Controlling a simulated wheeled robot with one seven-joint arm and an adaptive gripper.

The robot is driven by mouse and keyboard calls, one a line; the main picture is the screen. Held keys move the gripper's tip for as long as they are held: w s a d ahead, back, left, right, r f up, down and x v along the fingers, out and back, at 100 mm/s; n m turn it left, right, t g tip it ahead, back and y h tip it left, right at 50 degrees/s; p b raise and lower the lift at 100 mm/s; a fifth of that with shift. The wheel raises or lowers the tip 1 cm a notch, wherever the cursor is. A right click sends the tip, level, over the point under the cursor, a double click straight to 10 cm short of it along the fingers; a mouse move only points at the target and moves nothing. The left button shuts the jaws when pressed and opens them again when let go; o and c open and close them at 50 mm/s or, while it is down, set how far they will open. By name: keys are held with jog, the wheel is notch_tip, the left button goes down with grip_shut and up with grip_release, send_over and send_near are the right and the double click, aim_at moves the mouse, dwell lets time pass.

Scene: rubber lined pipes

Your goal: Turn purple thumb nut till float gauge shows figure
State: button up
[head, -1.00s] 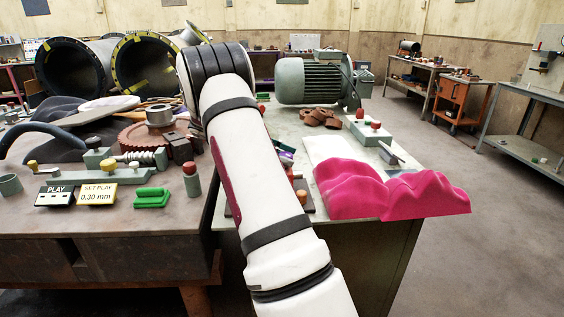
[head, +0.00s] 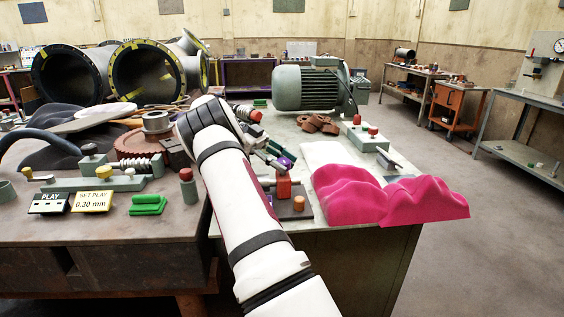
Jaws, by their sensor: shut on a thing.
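A black display marked PLAY (head: 49,203) stands at the front of the left bench; its figure is too small to read. A yellow card beside it reads SET PLAY 0.30 mm (head: 92,201). Behind them is a grey-green fixture (head: 75,185) with yellow knobs and a coil spring (head: 140,168). A small purple part (head: 288,156) shows just right of my arm; I cannot tell whether it is the thumb nut. My white arm crosses the middle of the view.
A green block (head: 148,205) and a red-topped post (head: 187,187) stand on the left bench. A reddish gear (head: 143,146) lies behind. Floor to the right is open.

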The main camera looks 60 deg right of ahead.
jog(key=shift+s+f, duration=0.1)
jog(key=shift+s, duration=0.05)
jog(key=o, duration=1.2)
jog(key=shift+n+h, duration=0.3)
jog(key=shift+n, duration=0.1)
